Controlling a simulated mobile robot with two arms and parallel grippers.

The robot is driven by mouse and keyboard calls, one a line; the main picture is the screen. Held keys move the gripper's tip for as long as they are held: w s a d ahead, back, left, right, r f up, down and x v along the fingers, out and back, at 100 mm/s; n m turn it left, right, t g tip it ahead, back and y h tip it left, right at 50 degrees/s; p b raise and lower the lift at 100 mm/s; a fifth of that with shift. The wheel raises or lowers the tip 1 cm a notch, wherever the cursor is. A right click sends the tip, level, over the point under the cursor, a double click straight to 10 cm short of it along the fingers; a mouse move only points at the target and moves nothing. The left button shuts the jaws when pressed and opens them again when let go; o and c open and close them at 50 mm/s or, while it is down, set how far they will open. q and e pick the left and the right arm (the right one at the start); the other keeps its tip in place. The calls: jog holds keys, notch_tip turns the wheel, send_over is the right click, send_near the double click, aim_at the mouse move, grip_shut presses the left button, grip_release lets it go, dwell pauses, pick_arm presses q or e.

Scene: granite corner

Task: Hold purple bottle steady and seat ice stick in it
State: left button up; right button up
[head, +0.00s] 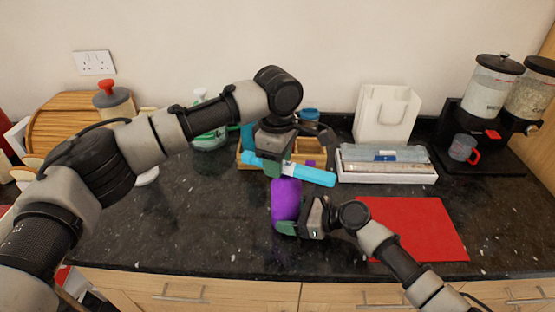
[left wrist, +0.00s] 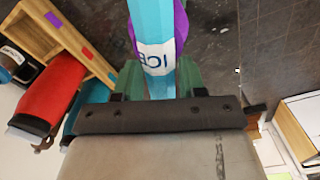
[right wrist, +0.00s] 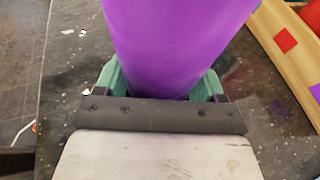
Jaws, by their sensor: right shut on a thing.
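The purple bottle (head: 286,198) stands near the counter's middle and fills much of the right wrist view (right wrist: 178,45). My right gripper (head: 287,228) is shut around its lower part, one green finger on each side. The light-blue ice stick (head: 308,174), with a white ICE label in the left wrist view (left wrist: 150,25), lies between the fingers of my left gripper (head: 272,168). That gripper appears shut on it. The stick is nearly level in the head view, sloping slightly down to the right, above and behind the bottle's top. The bottle's mouth is hidden.
A wooden box (head: 246,156) with compartments stands behind the grippers. A red mat (head: 420,228) lies right of the bottle. Dark counter is clear at the front left.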

aim_at(284, 161)
pick_arm(q)
jog(key=shift+o, duration=1.1)
notch_tip(284, 161, up, 12)
jog(key=shift+o, duration=0.4)
jog(key=f, duration=0.4)
jog(key=d+f, duration=0.1)
jog(key=f, duration=0.7)
jog(key=shift+s+d, duration=0.25)
jog(key=shift+s, duration=0.05)
